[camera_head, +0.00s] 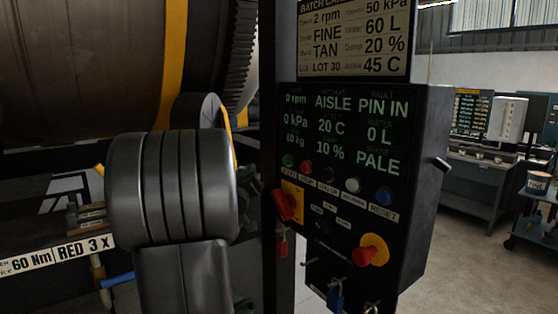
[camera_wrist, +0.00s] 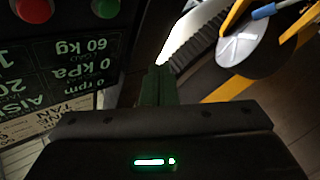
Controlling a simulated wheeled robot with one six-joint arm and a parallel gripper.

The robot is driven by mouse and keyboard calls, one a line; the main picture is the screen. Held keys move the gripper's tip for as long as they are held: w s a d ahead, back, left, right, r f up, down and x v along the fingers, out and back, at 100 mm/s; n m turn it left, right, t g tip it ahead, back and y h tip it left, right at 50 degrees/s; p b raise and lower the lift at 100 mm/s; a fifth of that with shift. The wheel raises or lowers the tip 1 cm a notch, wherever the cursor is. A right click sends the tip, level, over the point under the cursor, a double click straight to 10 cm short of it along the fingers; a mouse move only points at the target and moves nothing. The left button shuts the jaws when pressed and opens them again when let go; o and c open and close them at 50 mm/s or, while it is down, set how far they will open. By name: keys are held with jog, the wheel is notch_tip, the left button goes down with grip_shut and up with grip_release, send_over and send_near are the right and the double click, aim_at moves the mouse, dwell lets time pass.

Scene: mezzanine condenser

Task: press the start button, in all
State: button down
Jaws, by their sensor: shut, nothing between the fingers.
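The dark control panel (camera_head: 350,230) stands in the middle of the head view. Its upper button row has a green button (camera_head: 288,160) at the left end, then a red button (camera_head: 307,166), then black, white and blue ones. The small labels are too blurred to read surely. In the wrist view the panel is upside down, with the green button (camera_wrist: 105,8) at the top edge and the red button (camera_wrist: 35,10) left of it. My gripper (camera_wrist: 157,73) is shut and empty, below and right of the green button and apart from it. My arm hides the gripper in the head view.
A red rotary switch (camera_head: 285,205) on yellow and a red mushroom knob (camera_head: 371,250) protrude from the panel. Padlocks (camera_head: 335,297) hang below. A large drum (camera_head: 80,70) with a toothed ring is behind my arm. Open floor (camera_head: 460,260) lies to the right.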

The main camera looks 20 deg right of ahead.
aim_at(286, 161)
jog(key=shift+d, duration=0.1)
jog(key=w+d+b, duration=0.2)
jog(key=w+d, duration=0.1)
jog(key=d, duration=0.5)
dwell(0.3)
jog(key=shift+d, duration=0.1)
dwell(1.8)
jog(key=shift+w+d, duration=0.1)
jog(key=shift+d, duration=0.3)
jog(key=shift+w+d+b, duration=0.15)
jog(key=shift+d+b, duration=0.2)
jog(key=shift+b, duration=0.05)
dwell(0.6)
dwell(0.3)
jog(key=shift+s+a, duration=0.3)
jog(key=shift+a, duration=0.45)
